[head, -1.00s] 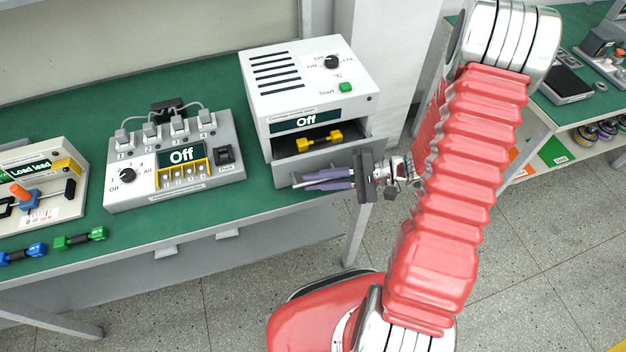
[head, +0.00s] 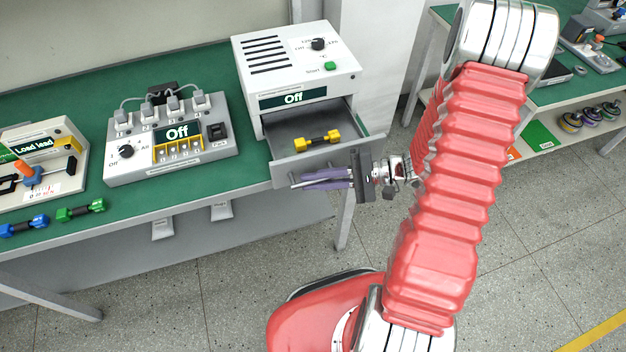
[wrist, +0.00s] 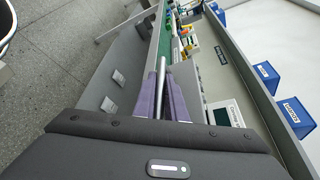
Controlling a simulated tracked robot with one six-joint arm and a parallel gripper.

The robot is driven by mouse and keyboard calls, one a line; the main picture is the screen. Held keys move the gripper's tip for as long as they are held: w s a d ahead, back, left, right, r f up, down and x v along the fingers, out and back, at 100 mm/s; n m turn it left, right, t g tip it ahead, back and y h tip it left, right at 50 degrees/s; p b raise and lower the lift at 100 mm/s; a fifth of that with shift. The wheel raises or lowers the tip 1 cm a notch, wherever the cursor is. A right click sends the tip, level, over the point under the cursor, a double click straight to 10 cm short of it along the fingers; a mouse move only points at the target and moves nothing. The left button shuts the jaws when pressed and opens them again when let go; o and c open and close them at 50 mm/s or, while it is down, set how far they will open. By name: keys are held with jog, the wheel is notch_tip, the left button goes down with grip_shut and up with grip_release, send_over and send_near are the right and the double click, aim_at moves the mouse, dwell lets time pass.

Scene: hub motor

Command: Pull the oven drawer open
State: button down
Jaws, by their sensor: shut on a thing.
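The white oven (head: 295,70) stands on the green bench, its display reading "Off". Its grey drawer (head: 328,155) is pulled out toward me, and a yellow dumbbell-shaped part (head: 317,140) lies inside it. My gripper (head: 322,178) is at the drawer's front, its purple fingers pointing left along the front panel. The fingers are shut on the drawer's handle, a bar (wrist: 163,85) that shows between them in the wrist view. In the head view the fingers mostly hide the handle.
A grey control box (head: 170,140) stands left of the oven. A blue part (head: 24,226) and a green part (head: 80,210) lie near the bench's front edge. Open floor (head: 250,290) lies in front of the bench.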

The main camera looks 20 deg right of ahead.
jog(key=shift+w+d+f, duration=0.1)
jog(key=shift+d, duration=0.05)
jog(key=c, duration=1.8)
grip_release()
jog(key=v, duration=1.3)
jog(key=shift+s+d, duration=0.2)
jog(key=shift+s, duration=0.05)
